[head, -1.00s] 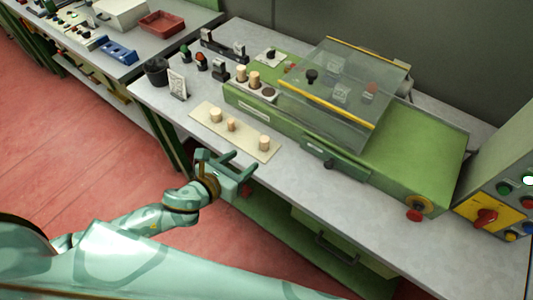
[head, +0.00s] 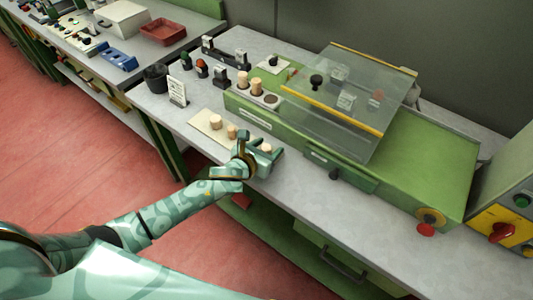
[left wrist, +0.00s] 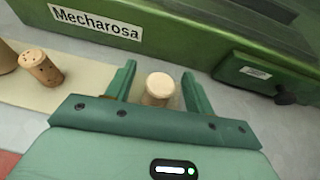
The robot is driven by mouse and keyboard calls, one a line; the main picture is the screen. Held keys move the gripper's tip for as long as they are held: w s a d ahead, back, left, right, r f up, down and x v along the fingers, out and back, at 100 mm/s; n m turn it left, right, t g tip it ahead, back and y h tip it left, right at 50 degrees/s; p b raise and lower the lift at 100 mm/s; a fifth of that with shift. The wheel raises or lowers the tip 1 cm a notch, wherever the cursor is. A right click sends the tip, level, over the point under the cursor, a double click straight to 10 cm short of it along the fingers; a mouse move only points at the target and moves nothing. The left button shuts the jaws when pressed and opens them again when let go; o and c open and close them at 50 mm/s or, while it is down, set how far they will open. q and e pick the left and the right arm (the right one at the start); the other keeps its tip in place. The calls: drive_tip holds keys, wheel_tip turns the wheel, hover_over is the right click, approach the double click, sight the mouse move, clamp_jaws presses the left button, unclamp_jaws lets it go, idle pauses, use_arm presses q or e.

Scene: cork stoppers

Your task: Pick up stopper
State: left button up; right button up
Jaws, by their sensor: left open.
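A cork stopper (left wrist: 159,88) stands upright between the open fingers of my left gripper (left wrist: 159,90) in the left wrist view, with a gap on each side. In the head view that stopper (head: 266,148) is partly hidden by my left gripper (head: 267,155). The middle one also shows in the left wrist view (left wrist: 41,68). My right gripper is not in view.
A green machine (head: 430,165) with a clear cover (head: 345,95) stands right behind the mat. Two corks (head: 243,82) sit in its holder. A dark cup (head: 156,78) and a small sign (head: 177,91) stand at the left. The grey table front at the right is clear.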

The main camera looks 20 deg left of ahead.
use_arm(q)
drive_tip(key=shift+w+d+f, duration=0.15)
drive_tip(key=shift+w+f, duration=0.15)
drive_tip(key=shift+w, duration=0.35)
drive_tip(key=shift+s, duration=0.1)
drive_tip(key=c, duration=1)
drive_tip(key=shift+r, duration=0.15)
